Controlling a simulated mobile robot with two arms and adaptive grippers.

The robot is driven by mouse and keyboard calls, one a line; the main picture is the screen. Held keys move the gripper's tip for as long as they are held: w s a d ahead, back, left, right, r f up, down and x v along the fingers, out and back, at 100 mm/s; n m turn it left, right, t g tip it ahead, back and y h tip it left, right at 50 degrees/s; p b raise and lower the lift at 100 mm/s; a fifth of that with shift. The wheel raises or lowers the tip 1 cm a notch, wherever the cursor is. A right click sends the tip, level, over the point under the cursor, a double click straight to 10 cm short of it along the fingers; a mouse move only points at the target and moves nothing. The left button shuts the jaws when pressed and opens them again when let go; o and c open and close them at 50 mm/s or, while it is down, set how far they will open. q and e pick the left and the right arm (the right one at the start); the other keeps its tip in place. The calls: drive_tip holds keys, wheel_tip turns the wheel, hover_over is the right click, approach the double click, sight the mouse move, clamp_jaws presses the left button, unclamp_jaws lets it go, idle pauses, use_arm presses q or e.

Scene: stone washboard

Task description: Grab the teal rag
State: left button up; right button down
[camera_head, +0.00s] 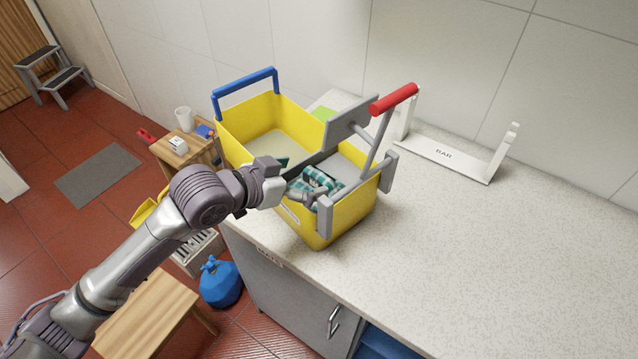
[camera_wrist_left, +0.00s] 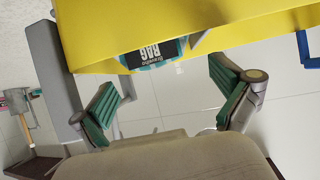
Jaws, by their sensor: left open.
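The teal rag (camera_head: 318,178) is a teal-and-white checked cloth in the wringer part of the yellow bucket (camera_head: 345,208), which stands on the counter. In the left wrist view a dark label reading RAG with teal cloth around it (camera_wrist_left: 152,54) shows at the yellow edge, ahead of the fingers. My left gripper (camera_head: 299,180) reaches over the bucket's near left side, close beside the rag. It is open, with its two green-padded fingers apart and nothing between them (camera_wrist_left: 168,98). Whether a finger touches the rag cannot be told. My right gripper is not in view.
The bucket has a red lever handle (camera_head: 393,98) and a blue handle (camera_head: 245,82). A white BAR holder (camera_head: 445,156) stands by the wall. The counter (camera_head: 490,250) is clear on the right. A blue bag (camera_head: 220,283) and wooden stool (camera_head: 147,313) are below.

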sight(315, 176)
use_arm(q)
drive_tip(key=x, duration=0.2)
drive_tip(key=p+x, duration=0.1)
drive_tip(key=x, duration=0.1)
drive_tip(key=shift+s+d+f, duration=0.1)
drive_tip(key=shift+d+f, duration=0.1)
drive_tip(key=shift+d, duration=0.15)
drive_tip(key=shift+d+f, duration=0.15)
drive_tip(key=shift+f, duration=0.05)
drive_tip(key=shift+c, duration=0.7)
drive_tip(key=c, duration=1.1)
drive_tip(key=shift+c, duration=0.7)
drive_tip(key=shift+r, duration=0.15)
